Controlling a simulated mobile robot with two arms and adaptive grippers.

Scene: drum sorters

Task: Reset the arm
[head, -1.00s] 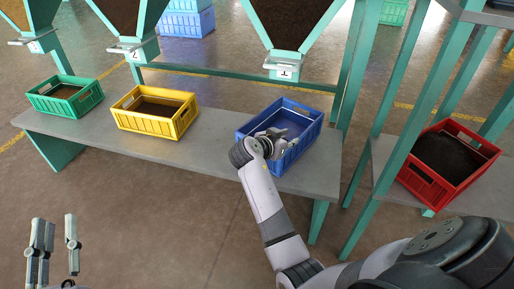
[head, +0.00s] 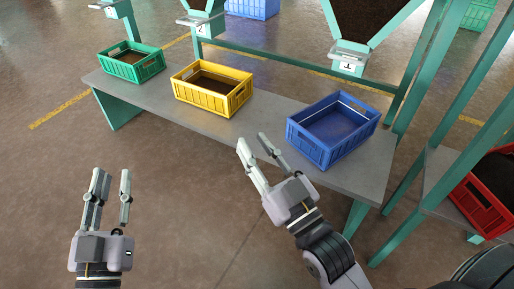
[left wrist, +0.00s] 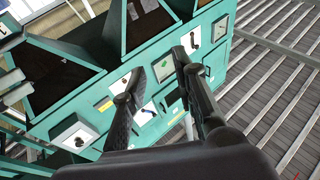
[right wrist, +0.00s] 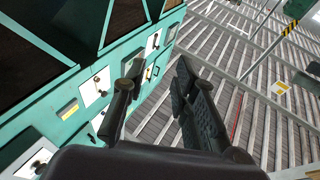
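My left gripper (head: 112,190) is at the lower left of the head view, fingers pointing up, open and empty over the floor in front of the bench. My right gripper (head: 256,150) is open and empty, beside the front edge of the bench in the picture, left of the blue crate (head: 318,152) and apart from it. In the left wrist view the left fingers (left wrist: 158,72) are spread with nothing between them. In the right wrist view the right fingers (right wrist: 158,78) are also spread and empty.
A grey bench (head: 268,112) carries a green crate (head: 140,70), a yellow crate (head: 210,98) and the blue crate. A red crate (head: 480,212) with dark contents stands on a shelf at right. Hoppers hang behind the bench. The floor in front is clear.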

